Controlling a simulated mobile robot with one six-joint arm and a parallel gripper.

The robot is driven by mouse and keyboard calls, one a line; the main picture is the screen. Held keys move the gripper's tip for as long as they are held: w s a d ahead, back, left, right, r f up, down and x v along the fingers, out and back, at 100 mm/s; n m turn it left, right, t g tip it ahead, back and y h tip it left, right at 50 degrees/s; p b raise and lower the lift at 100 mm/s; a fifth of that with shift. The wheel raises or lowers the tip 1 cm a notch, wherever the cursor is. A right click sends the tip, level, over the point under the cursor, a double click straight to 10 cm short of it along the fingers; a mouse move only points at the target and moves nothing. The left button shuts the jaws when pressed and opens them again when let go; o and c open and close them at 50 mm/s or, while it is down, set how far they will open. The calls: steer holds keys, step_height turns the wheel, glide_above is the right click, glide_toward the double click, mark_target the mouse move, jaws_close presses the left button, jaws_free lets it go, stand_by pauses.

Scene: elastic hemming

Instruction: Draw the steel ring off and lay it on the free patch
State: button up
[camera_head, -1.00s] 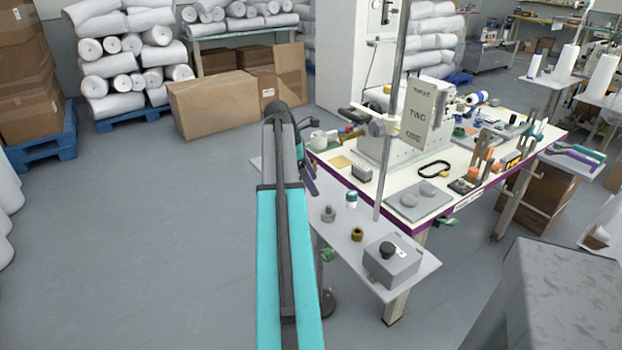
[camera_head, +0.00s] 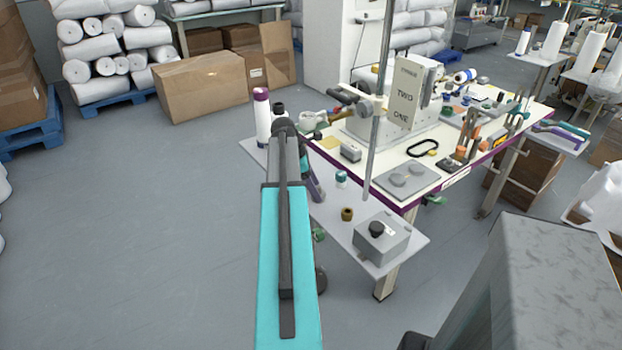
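I cannot make out the steel ring for certain. A small grey ring-like part seen earlier on the pale side shelf (camera_head: 330,235) is now hidden behind the end of my arm. A small brass-coloured ring or bushing (camera_head: 347,214) stands on that shelf, right of my arm's end. My gripper (camera_head: 315,193) seems to point down over the shelf's left part, largely hidden by my arm; its fingers are not clear. Bare shelf surface shows around the brass part, but no marked free patch can be told apart.
A grey box with a black knob (camera_head: 368,243) sits at the shelf's front end. The cream worktable (camera_head: 450,180) behind is crowded. Open floor lies to the left.

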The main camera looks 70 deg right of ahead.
steer(key=shift+x, duration=0.8)
steer(key=c, duration=1.2)
steer(key=shift+r, duration=0.1)
steer(key=shift+c, duration=0.2)
steer(key=shift+r+p, duration=2.9)
steer(key=shift+r, duration=0.35)
steer(key=shift+r+p, duration=1.65)
steer(key=shift+r, duration=0.35)
